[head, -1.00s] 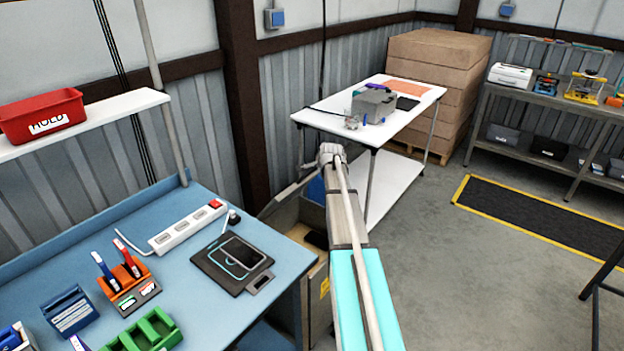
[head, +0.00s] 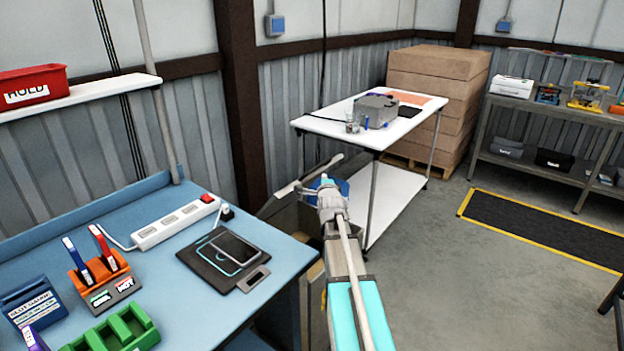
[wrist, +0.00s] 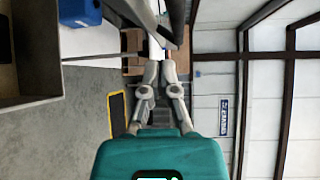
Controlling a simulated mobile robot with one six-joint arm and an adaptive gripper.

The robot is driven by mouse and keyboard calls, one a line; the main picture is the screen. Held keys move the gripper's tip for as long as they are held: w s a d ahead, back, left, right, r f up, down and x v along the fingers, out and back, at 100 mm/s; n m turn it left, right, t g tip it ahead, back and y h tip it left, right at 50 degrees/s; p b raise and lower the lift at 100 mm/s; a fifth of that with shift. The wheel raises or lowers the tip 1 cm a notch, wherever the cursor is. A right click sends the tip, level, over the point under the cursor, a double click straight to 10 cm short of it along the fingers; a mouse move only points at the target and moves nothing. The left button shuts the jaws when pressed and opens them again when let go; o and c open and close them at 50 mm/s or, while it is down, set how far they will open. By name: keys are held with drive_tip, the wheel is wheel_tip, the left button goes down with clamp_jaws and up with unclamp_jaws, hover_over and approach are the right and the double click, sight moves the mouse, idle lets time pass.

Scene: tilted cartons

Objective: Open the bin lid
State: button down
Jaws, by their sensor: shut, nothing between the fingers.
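The bin (head: 290,216) stands beyond the right end of the blue workbench, partly hidden by the bench and my arm. A pale bar (head: 308,175) slants up above its back edge; it appears to be the lid's edge. In the wrist view the open-topped bin wall (wrist: 30,106) is at the left, and a dark slanted part, perhaps the lid, is at the top. My gripper (wrist: 160,66) has its fingers together and empty, close to that part; I cannot tell whether they touch. In the head view the wrist end of my arm is over the bin's right side, fingers unclear.
The blue workbench (head: 190,302) at the left holds a power strip (head: 175,222), a dark pad with a phone, and several holders. A white table (head: 345,127) stands just behind the bin. A blue object (wrist: 80,12) lies near the bin. Open floor (head: 440,265) is at the right.

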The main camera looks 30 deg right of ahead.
sight(315, 168)
drive_tip(key=s+a+f+m+t+h+b, duration=0.1)
drive_tip(key=s+a+m+t+b, duration=0.1)
drive_tip(key=s+b, duration=0.4)
drive_tip(key=shift+a+t, duration=0.9)
drive_tip(key=shift+w, duration=0.15)
drive_tip(key=p+x, duration=0.1)
drive_tip(key=x, duration=0.3)
drive_tip(key=a+p+x, duration=0.1)
drive_tip(key=x, duration=0.3)
drive_tip(key=p+x, duration=0.1)
drive_tip(key=x, duration=0.2)
drive_tip(key=shift+w+a+r, duration=0.15)
drive_tip(key=shift+w+r, duration=0.2)
drive_tip(key=shift+w, duration=0.3)
drive_tip(key=shift+w+a+r+p, duration=0.15)
drive_tip(key=shift+w+a+p, duration=0.15)
drive_tip(key=shift+w, duration=0.25)
drive_tip(key=shift+d, duration=0.1)
